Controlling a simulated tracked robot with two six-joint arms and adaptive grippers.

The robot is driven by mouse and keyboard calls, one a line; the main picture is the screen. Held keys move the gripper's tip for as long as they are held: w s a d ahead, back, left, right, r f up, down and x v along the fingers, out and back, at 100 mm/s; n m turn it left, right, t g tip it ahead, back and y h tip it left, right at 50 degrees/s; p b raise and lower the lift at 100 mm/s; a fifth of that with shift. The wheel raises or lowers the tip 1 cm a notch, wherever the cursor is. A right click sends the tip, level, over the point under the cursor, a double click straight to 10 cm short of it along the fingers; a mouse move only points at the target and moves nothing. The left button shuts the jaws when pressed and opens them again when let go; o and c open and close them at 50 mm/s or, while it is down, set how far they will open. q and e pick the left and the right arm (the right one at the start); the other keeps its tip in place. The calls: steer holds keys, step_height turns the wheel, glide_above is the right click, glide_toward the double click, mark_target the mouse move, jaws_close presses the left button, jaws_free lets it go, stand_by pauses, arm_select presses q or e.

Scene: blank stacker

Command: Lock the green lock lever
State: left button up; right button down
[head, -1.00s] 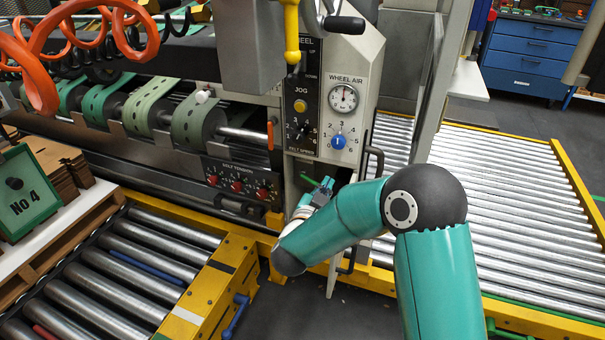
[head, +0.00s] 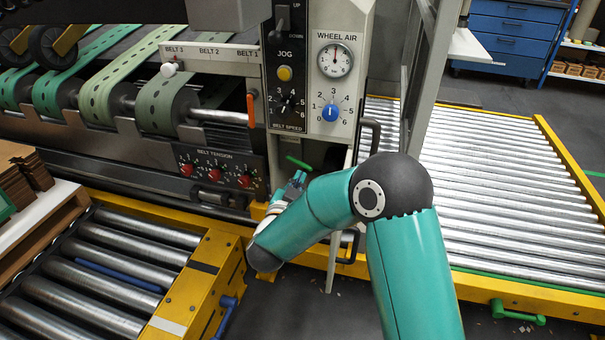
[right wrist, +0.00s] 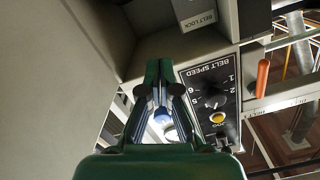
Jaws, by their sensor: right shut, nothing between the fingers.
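The green lock lever (head: 298,162) shows in the head view as a short green bar, tilted slightly down to the right, in the open recess under the control panel. My right gripper (head: 298,180) is shut and empty, at the recess just below the lever. I cannot tell whether they touch. In the right wrist view the narrow fingers of my right gripper (right wrist: 160,95) point into the recess, and the lever cannot be made out there. A "BELT LOCK" label (right wrist: 196,20) shows upside down in that view. My left gripper is not in view.
The control panel (head: 285,90) with dial and knobs stands above the recess. Roller conveyors (head: 500,190) lie right and left. An orange lever (head: 251,110) is left of the panel.

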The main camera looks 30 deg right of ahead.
steer(key=shift+d, duration=0.15)
steer(key=b, duration=0.1)
glide_above(305, 167)
steer(key=s+a, duration=0.1)
steer(key=s, duration=0.3)
steer(key=w+f, duration=0.1)
steer(key=w+f+b, duration=0.1)
steer(key=f, duration=0.1)
steer(key=shift+a+f, duration=0.1)
steer(key=shift+f, duration=0.1)
steer(key=shift+w+f+b, duration=0.15)
steer(key=shift+f+b, duration=0.15)
steer(key=shift+f, duration=0.05)
